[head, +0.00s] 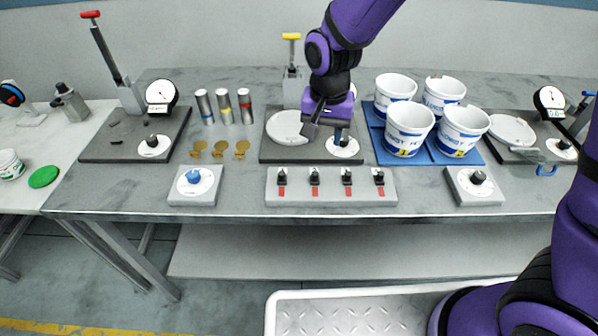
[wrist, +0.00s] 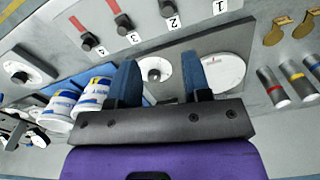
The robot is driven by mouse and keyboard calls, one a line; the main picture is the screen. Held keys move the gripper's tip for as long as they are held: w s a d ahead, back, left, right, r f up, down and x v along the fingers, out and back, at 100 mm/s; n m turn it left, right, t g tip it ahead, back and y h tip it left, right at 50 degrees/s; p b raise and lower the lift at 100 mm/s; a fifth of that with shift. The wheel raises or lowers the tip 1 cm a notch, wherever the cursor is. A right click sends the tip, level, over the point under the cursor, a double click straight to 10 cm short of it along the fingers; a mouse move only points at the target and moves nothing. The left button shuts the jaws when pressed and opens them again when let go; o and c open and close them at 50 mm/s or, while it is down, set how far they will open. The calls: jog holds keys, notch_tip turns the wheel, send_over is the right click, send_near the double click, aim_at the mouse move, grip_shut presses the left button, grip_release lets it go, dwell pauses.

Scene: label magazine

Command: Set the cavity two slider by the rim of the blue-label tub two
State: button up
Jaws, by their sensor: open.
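The slider panel (head: 330,200) lies near the front edge of the table, with four black knobs over red strips. The wrist view shows printed numbers, and the cavity two slider (wrist: 168,9) is beside the 2. In the head view it is second from left (head: 314,178). Blue-label white tubs stand upright on a blue tray (head: 412,158): a front left tub (head: 408,131), a front right tub (head: 461,131) and two behind. I cannot tell which is tub two. My gripper (head: 325,130) is open and empty above the middle plate, behind the panel; its fingers show in the wrist view (wrist: 160,78).
A blue-knob dial (head: 195,185) and a black-knob dial (head: 476,184) flank the panel. Presses with gauges stand at left (head: 161,92) and right (head: 549,99).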

aim_at(315, 173)
jog(key=f, duration=0.4)
jog(key=a+f, duration=0.1)
jog(key=f, duration=0.7)
jog(key=shift+a, duration=0.25)
